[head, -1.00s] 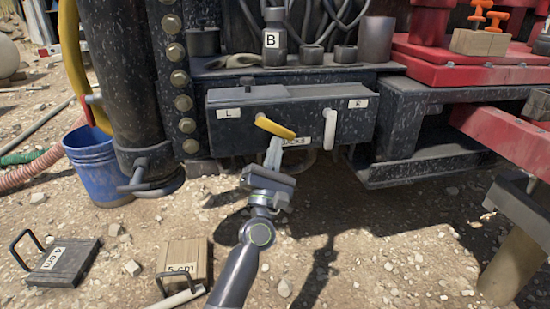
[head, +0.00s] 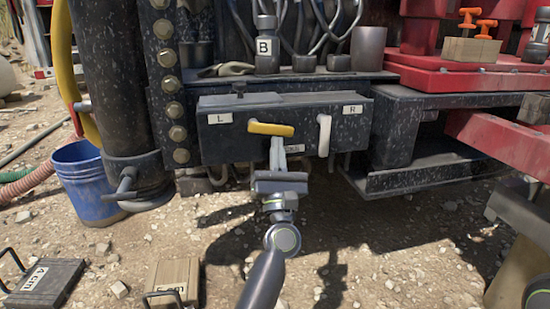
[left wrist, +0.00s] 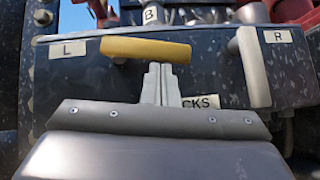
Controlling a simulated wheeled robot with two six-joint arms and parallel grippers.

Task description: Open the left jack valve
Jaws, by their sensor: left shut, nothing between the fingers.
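The left jack valve's yellow handle (head: 271,129) lies about level on the front of the dark valve box (head: 222,150), right of the L label. It also shows in the left wrist view (left wrist: 145,49), with its pivot at the left end. My left gripper (head: 277,143) is shut and empty. Its fingertips are just under the right half of the yellow handle, touching it or very close; I cannot tell which. They also show in the left wrist view (left wrist: 160,72) and partly cover a label. My right gripper is out of view.
A white handle (head: 324,135) hangs down beside the R label, close to the right of my left gripper. A blue bucket (head: 85,185) stands at the left. A dark step juts out at the right.

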